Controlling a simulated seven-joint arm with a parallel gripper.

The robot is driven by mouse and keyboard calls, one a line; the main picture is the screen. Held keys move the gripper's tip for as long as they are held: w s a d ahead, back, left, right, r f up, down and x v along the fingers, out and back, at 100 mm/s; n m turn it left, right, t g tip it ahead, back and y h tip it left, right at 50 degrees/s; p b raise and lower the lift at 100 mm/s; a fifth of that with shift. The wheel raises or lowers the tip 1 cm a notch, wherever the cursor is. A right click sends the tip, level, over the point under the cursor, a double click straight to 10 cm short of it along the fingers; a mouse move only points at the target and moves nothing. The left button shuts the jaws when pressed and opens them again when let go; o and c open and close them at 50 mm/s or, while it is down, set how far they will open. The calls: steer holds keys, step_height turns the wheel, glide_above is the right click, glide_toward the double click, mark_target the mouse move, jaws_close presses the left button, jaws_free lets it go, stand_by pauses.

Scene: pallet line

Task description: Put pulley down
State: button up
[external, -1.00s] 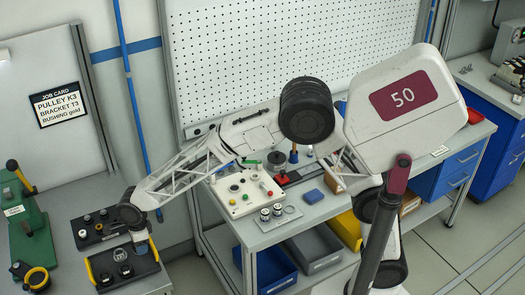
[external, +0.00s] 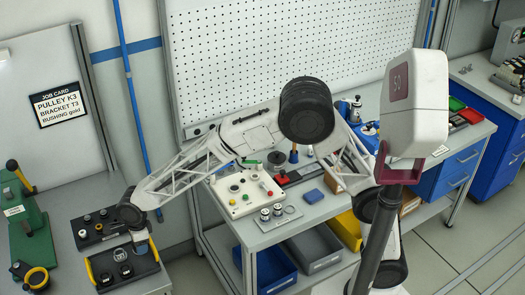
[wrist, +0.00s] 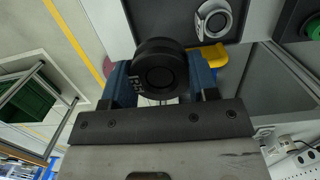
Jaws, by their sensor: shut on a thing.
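My gripper (wrist: 160,80) is shut on a black round pulley (wrist: 160,58), which sits between its two blue fingers in the wrist view. In the external view my gripper (external: 141,246) is low over the right side of the front black tray (external: 105,284), which has yellow handles. The pulley is not clearly seen there. I cannot tell whether it touches the tray.
The front tray holds small ringed parts, one a pale ring (wrist: 214,20). A second black tray (external: 97,241) lies behind it. Green fixtures (external: 30,235) stand to the left. A workbench with a white button panel (external: 240,205) is to the right. A white box (external: 416,100) stands in the foreground.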

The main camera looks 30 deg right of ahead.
steer(key=w+d+r+m, duration=0.1)
steer(key=w+d+m, duration=0.2)
steer(key=w+d, duration=1.5)
steer(key=w+d+m, duration=0.4)
steer(key=w+d, duration=1.1)
steer(key=d, duration=0.4)
steer(key=w+d+m, duration=0.3)
steer(key=d, duration=2.2)
steer(key=w+d+m+t, duration=0.1)
steer(key=w+d+m, duration=0.2)
steer(key=d, duration=2.2)
steer(key=shift+d+r+m+h, duration=0.3)
steer(key=shift+d+r+h, duration=0.05)
steer(key=shift+r+h, duration=0.1)
steer(key=shift+f, duration=3.15)
steer(key=shift+f, duration=0.1)
steer(key=shift+f, duration=1.75)
